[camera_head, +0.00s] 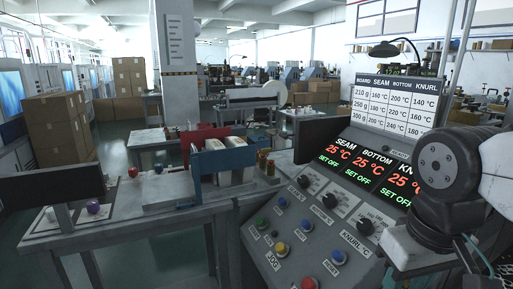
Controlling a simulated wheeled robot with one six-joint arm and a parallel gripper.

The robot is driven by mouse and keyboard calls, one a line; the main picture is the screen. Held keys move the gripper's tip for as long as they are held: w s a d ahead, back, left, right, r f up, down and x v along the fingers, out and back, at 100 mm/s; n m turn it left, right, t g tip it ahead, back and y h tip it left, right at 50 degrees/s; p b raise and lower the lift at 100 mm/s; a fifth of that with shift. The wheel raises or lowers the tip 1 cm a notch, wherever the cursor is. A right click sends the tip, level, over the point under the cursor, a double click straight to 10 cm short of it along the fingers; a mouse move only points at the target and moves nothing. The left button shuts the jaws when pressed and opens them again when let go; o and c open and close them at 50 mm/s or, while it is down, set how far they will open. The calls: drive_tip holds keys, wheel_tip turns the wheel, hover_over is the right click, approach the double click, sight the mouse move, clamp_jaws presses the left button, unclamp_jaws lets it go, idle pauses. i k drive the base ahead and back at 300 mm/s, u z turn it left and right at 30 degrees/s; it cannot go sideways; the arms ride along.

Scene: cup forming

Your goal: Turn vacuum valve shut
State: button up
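I cannot pick out a vacuum valve for certain in the head view. On the left bench (150,218) there is a small red knob (133,171) and a purple round knob (93,206); neither carries a readable label. The sloped control panel (318,240) at the lower middle has black dials, including one marked KNURL (365,226), and several coloured buttons. My arm shows at the right edge, in front of the panel's right side. My gripper's fingers are not in view.
The panel display (375,170) reads 25 °C for SEAM, BOTTOM and KNURL, each SET OFF. A settings board (394,105) stands above it. A dark bar (65,183) crosses the left bench. Stacked cartons (60,128) stand at left; open floor (115,150) lies beside them.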

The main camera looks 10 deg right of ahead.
sight(265, 151)
drive_tip(key=u, duration=2.05)
drive_tip(key=i, duration=5.2)
drive_tip(key=z, duration=2.65)
drive_tip(key=i, duration=2.25)
drive_tip(key=u, duration=0.05)
